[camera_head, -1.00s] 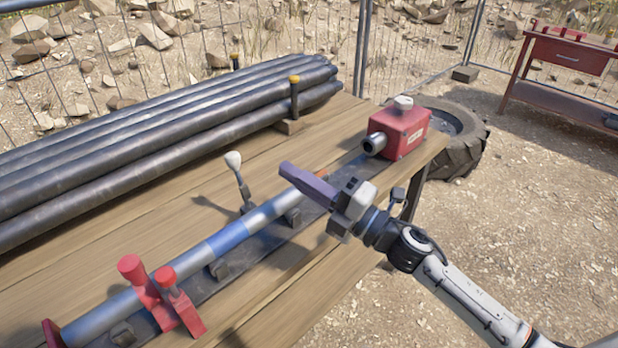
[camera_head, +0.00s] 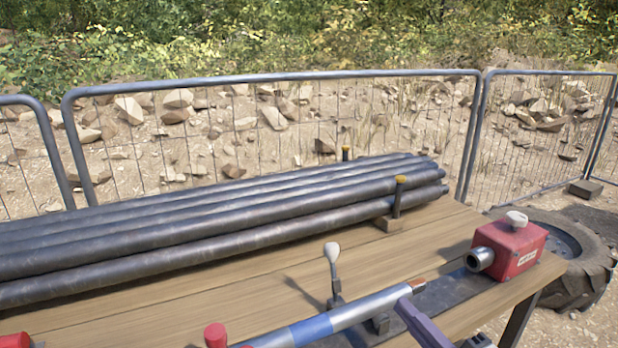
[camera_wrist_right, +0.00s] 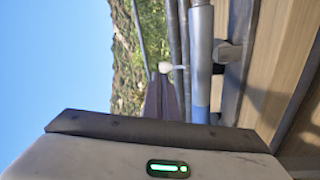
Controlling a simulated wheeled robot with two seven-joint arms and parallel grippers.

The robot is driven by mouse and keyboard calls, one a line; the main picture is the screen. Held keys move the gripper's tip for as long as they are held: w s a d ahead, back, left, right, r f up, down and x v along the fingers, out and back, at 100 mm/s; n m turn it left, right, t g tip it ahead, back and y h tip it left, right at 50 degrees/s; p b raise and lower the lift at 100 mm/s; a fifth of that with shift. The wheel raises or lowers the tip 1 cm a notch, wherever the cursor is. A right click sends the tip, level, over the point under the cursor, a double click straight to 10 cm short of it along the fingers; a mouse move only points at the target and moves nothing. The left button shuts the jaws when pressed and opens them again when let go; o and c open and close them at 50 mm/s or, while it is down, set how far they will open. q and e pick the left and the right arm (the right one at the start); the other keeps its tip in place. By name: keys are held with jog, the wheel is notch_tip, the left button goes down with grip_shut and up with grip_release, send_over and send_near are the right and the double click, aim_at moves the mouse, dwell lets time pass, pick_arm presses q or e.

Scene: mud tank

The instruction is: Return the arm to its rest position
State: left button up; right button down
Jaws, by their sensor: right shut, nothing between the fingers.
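My right gripper (camera_head: 418,320) shows at the lower edge of the head view, its purple-grey fingers shut and empty. The rest of my right arm is almost wholly out of the head view. The shut fingers also show in the right wrist view (camera_wrist_right: 163,98), with the pipe to their right in the picture. My left gripper is not in view.
The wooden table (camera_head: 400,260) bears a stack of dark pipes (camera_head: 220,220), a white-knobbed lever (camera_head: 332,262), a red box with a nozzle (camera_head: 510,247) and a red handle (camera_head: 215,335). Mesh fencing (camera_head: 270,80) closes the back.

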jog(key=s+f+m+g+h, duration=0.2)
jog(key=s+f+m+h, duration=0.25)
jog(key=f+m, duration=0.6)
jog(key=s+a+f+m+g, duration=0.2)
jog(key=s+f+m+g, duration=0.1)
jog(key=s+f, duration=0.6)
jog(key=s+a+f+m+g, duration=0.2)
jog(key=s+f+m+g, duration=0.2)
jog(key=s+f, duration=0.5)
jog(key=shift+f+h, duration=0.45)
jog(key=shift+f, duration=0.1)
